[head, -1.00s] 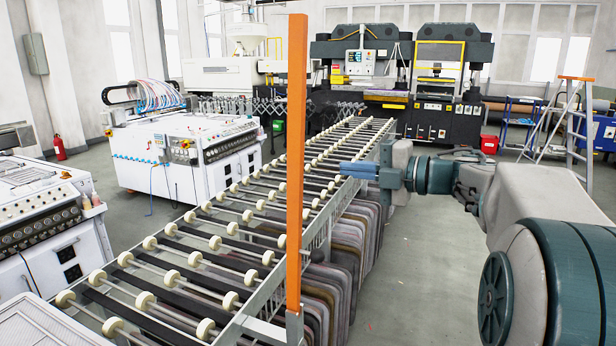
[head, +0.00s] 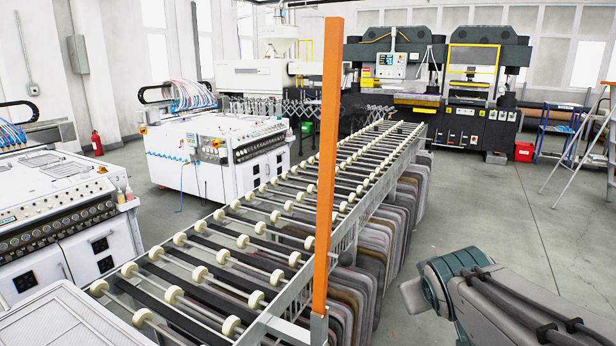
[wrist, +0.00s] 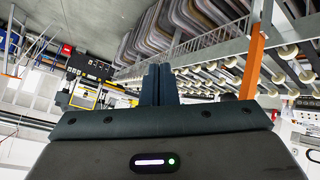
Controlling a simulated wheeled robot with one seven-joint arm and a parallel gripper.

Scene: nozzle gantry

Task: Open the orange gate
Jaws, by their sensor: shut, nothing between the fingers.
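The orange gate (head: 327,165) is a tall orange bar. It stands upright in the head view at the near right side of the roller conveyor, with its foot on a grey metal bracket (head: 318,326). In the wrist view, which is turned about upside down, part of the orange bar (wrist: 253,62) shows to the right of my fingers, apart from them. My gripper (wrist: 159,72) shows there with its two dark fingers together and nothing between them. The head view shows only part of my arm at the lower right; my gripper is out of that picture.
The roller conveyor (head: 222,254) with pale wheels runs away to the back, with grey curved panels (head: 362,290) hanging along its right side. White machines (head: 215,160) stand on the left. Black presses (head: 475,126) stand at the back. The floor (head: 500,215) right of the conveyor is clear.

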